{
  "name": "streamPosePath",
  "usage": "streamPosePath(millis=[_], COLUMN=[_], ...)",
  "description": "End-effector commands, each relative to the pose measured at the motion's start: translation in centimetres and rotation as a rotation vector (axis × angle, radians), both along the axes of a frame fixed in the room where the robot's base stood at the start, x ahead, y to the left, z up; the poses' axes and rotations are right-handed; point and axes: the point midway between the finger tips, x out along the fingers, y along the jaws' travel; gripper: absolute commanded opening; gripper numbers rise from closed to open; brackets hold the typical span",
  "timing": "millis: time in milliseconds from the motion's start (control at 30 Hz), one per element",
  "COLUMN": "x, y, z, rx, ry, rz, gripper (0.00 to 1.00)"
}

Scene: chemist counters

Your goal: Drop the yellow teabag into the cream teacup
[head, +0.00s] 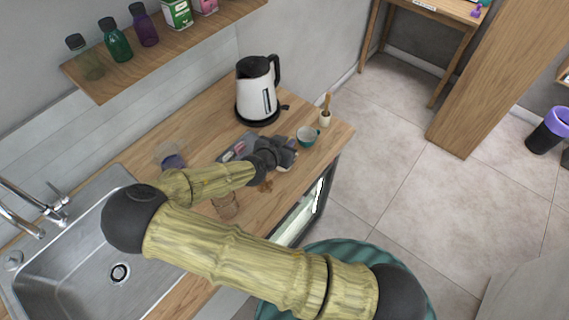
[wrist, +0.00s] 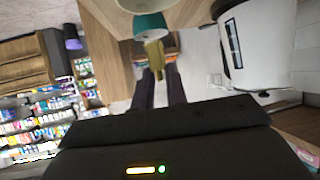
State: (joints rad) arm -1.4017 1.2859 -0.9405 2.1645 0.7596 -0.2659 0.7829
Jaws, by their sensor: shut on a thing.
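My gripper (head: 288,152) is above the counter, just left of and below a teal cup with a pale inside (head: 307,136) in the head view. In the wrist view my gripper (wrist: 157,82) is shut on the small yellow teabag (wrist: 154,55), held at the fingertips. The teabag overlaps the edge of the teal cup (wrist: 150,27) there; I cannot tell whether they touch. A cream rounded piece (wrist: 135,4), cut off by the top edge, is beside the teal cup. No separate cream teacup is clear in the head view, where my gripper hides the teabag.
A white and black kettle (head: 257,90) stands behind the gripper. A small pot with a wooden stick (head: 325,112) stands near the counter's right end. A grey tray (head: 236,147) and a glass (head: 226,206) are near my arm. The sink (head: 75,260) is at left.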

Motion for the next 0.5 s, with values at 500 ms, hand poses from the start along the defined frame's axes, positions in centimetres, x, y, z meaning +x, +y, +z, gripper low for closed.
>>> streamPosePath(millis=[500], x=[0.01], y=[0.02], z=[-0.16], rx=[0.001], ry=[0.000], rz=[0.000], gripper=[0.40])
